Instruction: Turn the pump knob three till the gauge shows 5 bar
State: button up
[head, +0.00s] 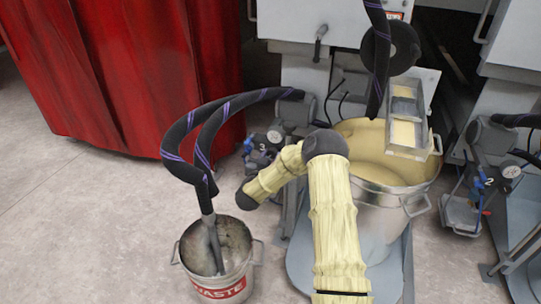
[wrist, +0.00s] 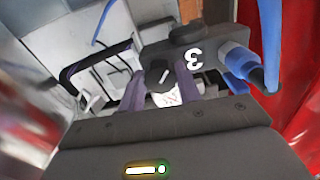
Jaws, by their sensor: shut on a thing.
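Pump three (head: 258,148) stands left of the big pot in the head view, its white 3 showing, with a small round gauge (head: 275,137) too small to read. In the wrist view the pump's dark block (wrist: 215,55) carries an upside-down 3. My gripper (wrist: 162,82) has its two purple-grey fingers on either side of the black knob (wrist: 164,74), shut on it. A white mark shows on the knob's face. A white patch with fine marks shows just below the knob, partly hidden; I cannot tell what it is. My fingers are hidden in the head view.
A waste bucket (head: 222,287) with a thick black hose in it stands front left. The large metal pot (head: 375,220) of cream liquid is to the right. A red curtain (head: 120,75) hangs behind left. Pump two (head: 487,182) is far right. A blue fitting (wrist: 243,63) sits close right of the knob.

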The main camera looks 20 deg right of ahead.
jog(key=m+p, duration=0.3)
jog(key=shift+a+r, duration=0.1)
jog(key=shift+r, duration=0.05)
jog(key=m+p, duration=0.2)
jog(key=m, duration=0.1)
jog(key=shift+m+p, duration=0.3)
jog(key=shift+p, duration=0.1)
jog(key=m+p, duration=0.2)
jog(key=m, duration=0.1)
jog(key=shift+m, duration=0.3)
jog(key=m+p, duration=0.2)
jog(key=m, duration=0.1)
jog(key=shift+a+m, duration=0.1)
jog(key=shift+m, duration=0.2)
jog(key=m+p, duration=0.2)
jog(key=m, duration=0.1)
jog(key=shift+m, duration=0.3)
jog(key=m+p, duration=0.2)
jog(key=m, duration=0.1)
jog(key=shift+m, duration=0.4)
jog(key=m+p, duration=0.2)
jog(key=m, duration=0.4)
